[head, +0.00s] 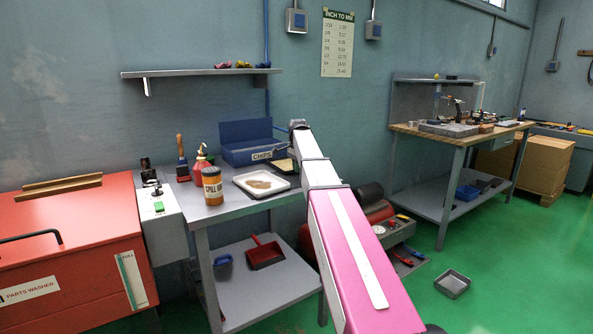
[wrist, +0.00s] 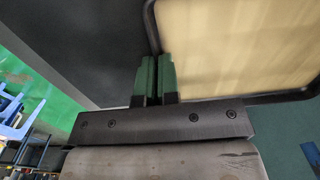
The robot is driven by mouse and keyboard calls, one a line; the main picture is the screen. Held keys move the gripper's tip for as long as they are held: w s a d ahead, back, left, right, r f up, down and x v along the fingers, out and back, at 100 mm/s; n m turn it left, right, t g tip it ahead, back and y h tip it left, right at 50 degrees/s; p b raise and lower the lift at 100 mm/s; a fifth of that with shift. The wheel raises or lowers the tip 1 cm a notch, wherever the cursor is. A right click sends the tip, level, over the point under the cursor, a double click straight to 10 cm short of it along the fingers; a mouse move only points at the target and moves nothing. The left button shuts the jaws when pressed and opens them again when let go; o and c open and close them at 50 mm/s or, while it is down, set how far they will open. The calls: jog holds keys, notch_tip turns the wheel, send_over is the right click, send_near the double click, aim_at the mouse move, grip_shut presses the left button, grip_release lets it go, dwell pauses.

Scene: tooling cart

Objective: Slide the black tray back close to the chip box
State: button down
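The black tray, a black rim around a plain beige inside, fills the upper right of the wrist view (wrist: 245,45). In the head view only a piece of the tray (head: 285,165) shows, left of my arm; the arm hides the rest. The blue chip box (head: 245,151), labelled CHIPS, stands just behind it at the back of the bench. My gripper (wrist: 155,60) has its two green fingers close together at the tray's rim near a corner. I cannot tell whether the rim is between them. My gripper is hidden in the head view.
A white tray with brown material (head: 243,187), an orange-labelled jar (head: 212,186) and a red bottle (head: 201,163) stand on the grey bench left of the black tray. A red dustpan (head: 264,253) lies on the lower shelf. A wall shelf (head: 190,73) hangs above.

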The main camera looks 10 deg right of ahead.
jog(key=shift+w+a, duration=0.1)
jog(key=shift+w, duration=0.2)
jog(key=c, duration=1.3)
grip_release()
notch_tip(320, 180, up, 11)
jog(key=shift+f, duration=0.1)
